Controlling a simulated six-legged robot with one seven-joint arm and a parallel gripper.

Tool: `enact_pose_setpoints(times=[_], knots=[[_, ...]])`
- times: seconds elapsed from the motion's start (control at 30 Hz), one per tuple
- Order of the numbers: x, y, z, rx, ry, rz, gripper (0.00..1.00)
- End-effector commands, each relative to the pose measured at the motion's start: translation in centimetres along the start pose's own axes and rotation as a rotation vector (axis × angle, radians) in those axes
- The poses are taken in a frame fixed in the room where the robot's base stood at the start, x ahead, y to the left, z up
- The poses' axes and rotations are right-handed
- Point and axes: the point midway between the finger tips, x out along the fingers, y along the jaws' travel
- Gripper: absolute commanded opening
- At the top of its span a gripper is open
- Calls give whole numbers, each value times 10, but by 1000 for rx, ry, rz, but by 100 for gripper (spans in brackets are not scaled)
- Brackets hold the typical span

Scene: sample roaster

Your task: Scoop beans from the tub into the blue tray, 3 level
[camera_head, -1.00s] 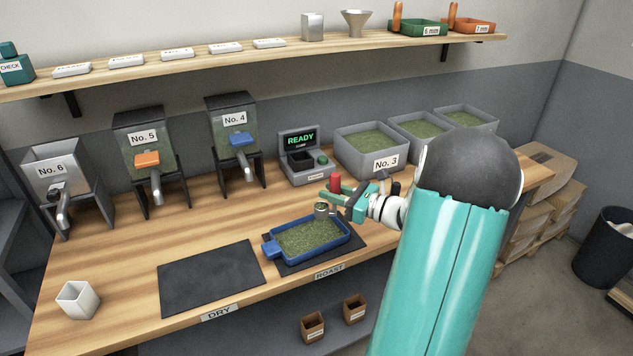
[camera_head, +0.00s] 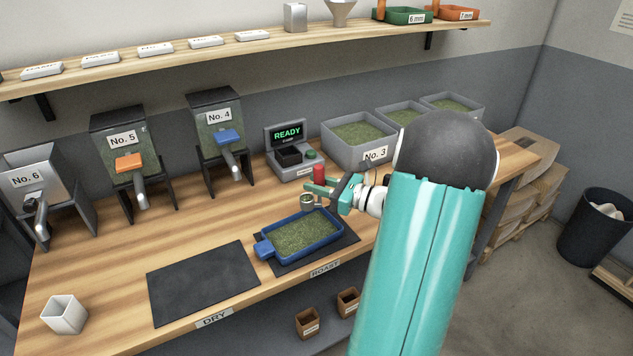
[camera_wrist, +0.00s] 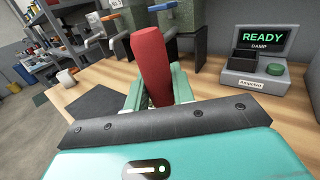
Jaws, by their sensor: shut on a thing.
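The blue tray (camera_head: 262,249) lies on the dark ROAST mat and holds a broad bed of greenish beans. My gripper (camera_head: 322,189) is shut on the red handle (camera_head: 319,173) of a scoop. In the wrist view the red handle (camera_wrist: 151,65) stands up between the fingers. The scoop's small metal cup (camera_head: 307,201) hangs at the tray's back edge; whether it touches the tray I cannot tell. What the cup holds is too small to make out. The tub No. 3 (camera_head: 342,158) stands behind and to the right, with greenish beans in it.
A unit reading READY (camera_head: 287,135) stands behind my gripper. Two more grey tubs stand beyond tub No. 3. Dispensers No. 4, 5 and 6 line the back left. The dark DRY mat (camera_head: 204,283) is empty; a white cup (camera_head: 64,315) stands at the front left.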

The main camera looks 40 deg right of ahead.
Motion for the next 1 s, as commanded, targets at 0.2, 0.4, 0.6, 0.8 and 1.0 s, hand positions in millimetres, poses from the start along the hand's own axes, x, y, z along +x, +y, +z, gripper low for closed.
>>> enact_pose_setpoints(times=[0.2,0.4,0.6,0.8,1.0], knots=[[3,7,-11,-116,38,4,0],[6,13,-22,-231,76,6,0],[9,18,-33,-346,113,8,0],[13,30,-36,-527,172,12,0],[17,41,-39,-730,239,14,0]])
